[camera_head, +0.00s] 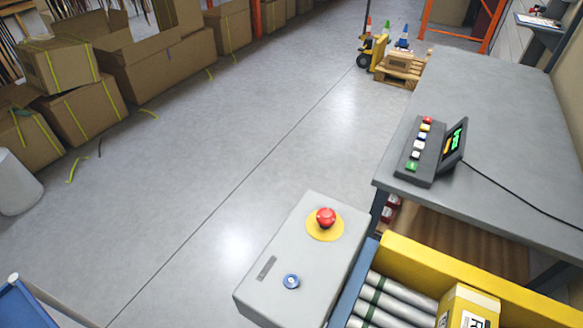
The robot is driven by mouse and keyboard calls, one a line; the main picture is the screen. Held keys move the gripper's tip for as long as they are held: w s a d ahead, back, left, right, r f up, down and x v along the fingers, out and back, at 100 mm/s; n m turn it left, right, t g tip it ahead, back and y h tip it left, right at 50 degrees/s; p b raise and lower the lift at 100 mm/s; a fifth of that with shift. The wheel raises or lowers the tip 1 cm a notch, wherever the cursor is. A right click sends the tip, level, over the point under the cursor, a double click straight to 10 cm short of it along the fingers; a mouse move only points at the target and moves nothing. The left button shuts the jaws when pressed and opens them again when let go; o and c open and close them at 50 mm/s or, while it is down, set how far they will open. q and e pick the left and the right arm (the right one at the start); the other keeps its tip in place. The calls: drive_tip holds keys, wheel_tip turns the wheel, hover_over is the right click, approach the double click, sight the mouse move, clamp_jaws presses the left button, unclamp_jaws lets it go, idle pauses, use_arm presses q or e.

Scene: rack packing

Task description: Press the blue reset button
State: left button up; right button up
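A grey control box (318,262) stands at the lower middle of the head view. A round blue button (291,281) with a pale centre is on its top face, near the front. A red mushroom button (326,216) on a yellow disc (323,235) sits behind it on the same face. A dark slot (266,268) lies left of the blue button. Nothing touches or covers the blue button. Neither of my grippers shows in this view.
A black panel (423,170) with several coloured buttons and a small screen (453,145) stands on a grey table (500,100) at right. A roller conveyor (392,298) with yellow side wall (480,274) lies lower right, carrying a yellow box (468,307).

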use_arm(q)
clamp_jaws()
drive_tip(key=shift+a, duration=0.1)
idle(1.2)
